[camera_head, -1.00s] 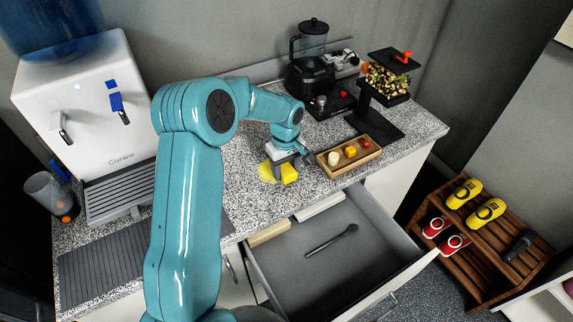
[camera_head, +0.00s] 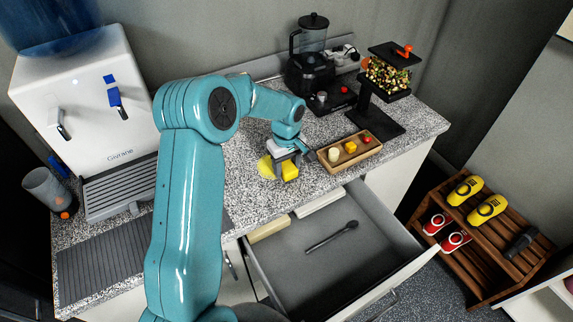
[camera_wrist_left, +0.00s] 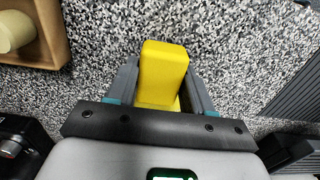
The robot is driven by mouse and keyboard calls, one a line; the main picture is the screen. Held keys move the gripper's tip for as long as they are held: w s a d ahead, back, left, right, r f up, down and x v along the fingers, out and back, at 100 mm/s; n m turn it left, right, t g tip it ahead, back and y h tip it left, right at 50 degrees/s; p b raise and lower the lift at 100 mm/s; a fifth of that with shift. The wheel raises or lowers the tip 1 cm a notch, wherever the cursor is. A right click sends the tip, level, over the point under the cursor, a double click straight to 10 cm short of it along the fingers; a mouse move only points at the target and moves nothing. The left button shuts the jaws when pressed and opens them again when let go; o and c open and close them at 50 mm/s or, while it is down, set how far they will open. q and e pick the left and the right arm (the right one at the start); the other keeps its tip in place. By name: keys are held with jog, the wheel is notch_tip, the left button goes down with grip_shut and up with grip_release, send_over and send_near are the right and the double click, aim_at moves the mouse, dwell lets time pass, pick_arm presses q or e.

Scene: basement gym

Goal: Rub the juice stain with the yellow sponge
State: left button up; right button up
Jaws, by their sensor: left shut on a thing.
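The yellow sponge (camera_head: 290,171) is a small block at the counter. My left gripper (camera_head: 283,160) is shut on it from above, and the wrist view shows the sponge (camera_wrist_left: 163,72) between both fingers of the left gripper (camera_wrist_left: 160,90). A flat yellow patch, which looks like the juice stain (camera_head: 265,167), lies on the speckled counter at the sponge's left. The sponge is over or beside the stain's right side; whether it touches the counter is hard to tell. My right gripper is not in view.
A wooden tray (camera_head: 374,152) with small items stands just right of the sponge. An open drawer (camera_head: 370,235) holding a dark spoon (camera_head: 332,237) is below. A blender (camera_head: 312,60), a black stand (camera_head: 381,112) and a white dispenser (camera_head: 80,110) stand around. A grey mat (camera_head: 100,262) lies left.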

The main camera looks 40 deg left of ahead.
pick_arm(q)
jog(key=shift+f+b, duration=0.5)
jog(key=shift+f, duration=0.2)
